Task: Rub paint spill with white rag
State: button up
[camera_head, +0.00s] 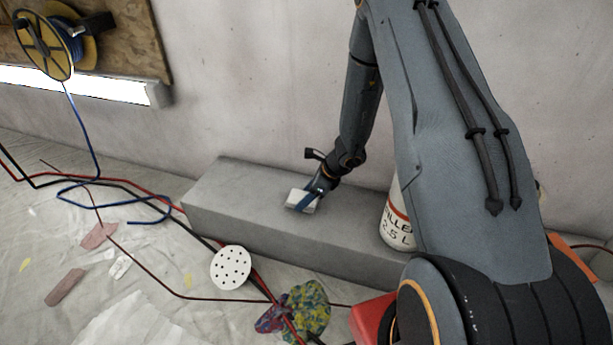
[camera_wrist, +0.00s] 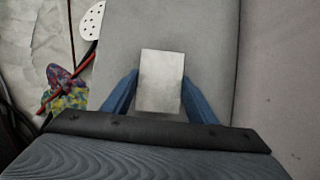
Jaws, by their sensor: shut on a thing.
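My gripper (camera_head: 306,198) has blue fingers and is over the top of the grey concrete ledge (camera_head: 235,195). It is shut on a pale, flat-faced rectangular piece, which I take to be the white rag (camera_head: 300,203). In the wrist view the rag (camera_wrist: 160,85) sits between the two blue fingers of my gripper (camera_wrist: 160,78) and looks light grey. I cannot tell whether the rag touches the ledge. I cannot make out a paint spill on the ledge; the rag and gripper hide part of its top.
A white filler bucket (camera_head: 397,222) stands at the right of the ledge. On the floor lie a perforated white disc (camera_head: 230,267), a crumpled multicoloured cloth (camera_head: 308,310), and red, black and blue cables. A cable reel (camera_head: 42,45) hangs upper left. The ledge top left of the gripper is clear.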

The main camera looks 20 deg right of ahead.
notch_tip(320, 180, up, 2)
jog(key=shift+r+p, duration=0.15)
jog(key=shift+p, duration=0.2)
notch_tip(320, 180, up, 3)
jog(key=shift+d+f+p, duration=0.1)
jog(key=shift+d+p, duration=0.05)
jog(key=shift+p, duration=1.1)
jog(key=shift+r+p, duration=1)
jog(key=shift+r, duration=0.2)
